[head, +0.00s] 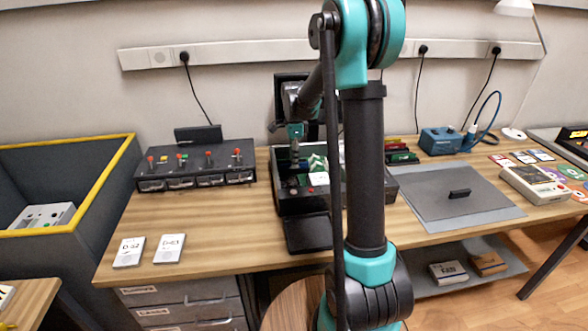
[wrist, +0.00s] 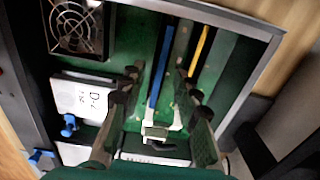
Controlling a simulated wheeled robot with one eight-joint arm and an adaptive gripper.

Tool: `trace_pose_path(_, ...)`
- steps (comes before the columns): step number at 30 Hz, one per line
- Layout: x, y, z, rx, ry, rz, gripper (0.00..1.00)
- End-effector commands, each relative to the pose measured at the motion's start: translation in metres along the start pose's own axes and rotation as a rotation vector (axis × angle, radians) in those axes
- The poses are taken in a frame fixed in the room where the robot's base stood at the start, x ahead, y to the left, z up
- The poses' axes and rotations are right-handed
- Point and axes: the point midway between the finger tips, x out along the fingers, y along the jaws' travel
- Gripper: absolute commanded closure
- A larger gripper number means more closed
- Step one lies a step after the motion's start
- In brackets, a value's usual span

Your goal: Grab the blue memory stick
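A long blue strip (wrist: 160,68), which looks like the blue memory stick seen from above, stands in a green board inside an open dark case (head: 308,203). A white latch piece (wrist: 155,131) sits at its near end. My gripper (wrist: 158,82) is open, with one finger on each side of the blue strip and a gap on both sides. I cannot tell how far the fingertips are above the board. In the head view my gripper (head: 295,133) is over the case, and the stick cannot be made out there.
A grey strip and a yellow strip (wrist: 201,50) run beside the blue one. A fan (wrist: 76,28) and a white labelled block (wrist: 82,102) with blue knobs lie left. The case walls surround my gripper. A switch box (head: 196,166) and grey mat (head: 440,205) flank the case.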

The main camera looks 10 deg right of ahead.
Motion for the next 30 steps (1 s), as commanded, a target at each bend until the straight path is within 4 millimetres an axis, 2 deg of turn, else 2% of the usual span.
trace_pose_path(4,0.0112,0.0003,0.0002,0.000,0.000,0.000,0.68)
trace_pose_path(11,0.0121,0.0004,0.0001,0.000,0.000,0.000,0.68)
trace_pose_path(19,0.0118,0.0004,0.0001,-0.001,0.000,0.000,1.00)
trace_pose_path(30,0.0108,0.0004,0.0001,-0.001,0.000,0.000,1.00)
